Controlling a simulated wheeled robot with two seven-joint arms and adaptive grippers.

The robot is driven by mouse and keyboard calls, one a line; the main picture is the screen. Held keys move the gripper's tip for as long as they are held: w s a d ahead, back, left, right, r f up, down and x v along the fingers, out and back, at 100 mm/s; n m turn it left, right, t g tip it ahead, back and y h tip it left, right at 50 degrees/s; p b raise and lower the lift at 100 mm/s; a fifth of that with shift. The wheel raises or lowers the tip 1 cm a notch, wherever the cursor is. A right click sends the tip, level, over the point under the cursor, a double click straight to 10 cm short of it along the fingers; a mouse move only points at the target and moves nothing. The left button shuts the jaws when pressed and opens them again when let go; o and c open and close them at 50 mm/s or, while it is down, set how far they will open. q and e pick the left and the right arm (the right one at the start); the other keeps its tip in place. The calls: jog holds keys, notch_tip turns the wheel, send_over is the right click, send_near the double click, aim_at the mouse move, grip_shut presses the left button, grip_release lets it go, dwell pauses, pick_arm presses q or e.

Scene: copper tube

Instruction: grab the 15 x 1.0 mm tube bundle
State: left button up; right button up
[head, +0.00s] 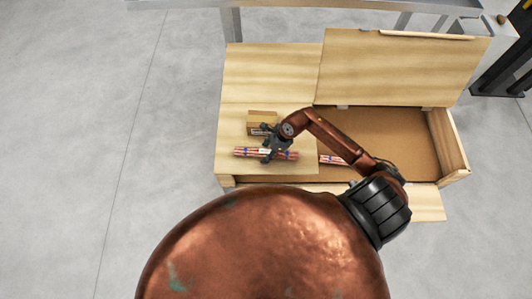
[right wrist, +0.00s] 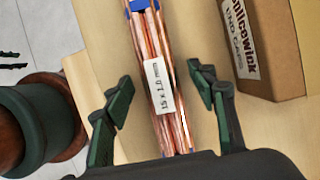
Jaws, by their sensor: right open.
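A copper tube bundle (head: 264,153) lies on the left part of the wooden bench top. In the right wrist view the bundle (right wrist: 172,120) has a white label (right wrist: 159,87) that reads 15 x 1.0 mm, and a blue band near its far end. My right gripper (head: 268,149) is over the bundle. In the right wrist view its open green-padded fingers (right wrist: 159,92) stand on either side of the bundle, with gaps on both sides. I cannot tell how far above the bundle the fingertips are. My left gripper is not in view.
A cardboard box (right wrist: 268,50) marked "END CAPS" stands close to the right of the bundle in the right wrist view. Another tube bundle (head: 332,160) lies in the open compartment (head: 385,130). A raised lid (head: 400,70) stands behind it. The bench's back left is clear.

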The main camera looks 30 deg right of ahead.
jog(key=shift+c, duration=0.7)
grip_shut()
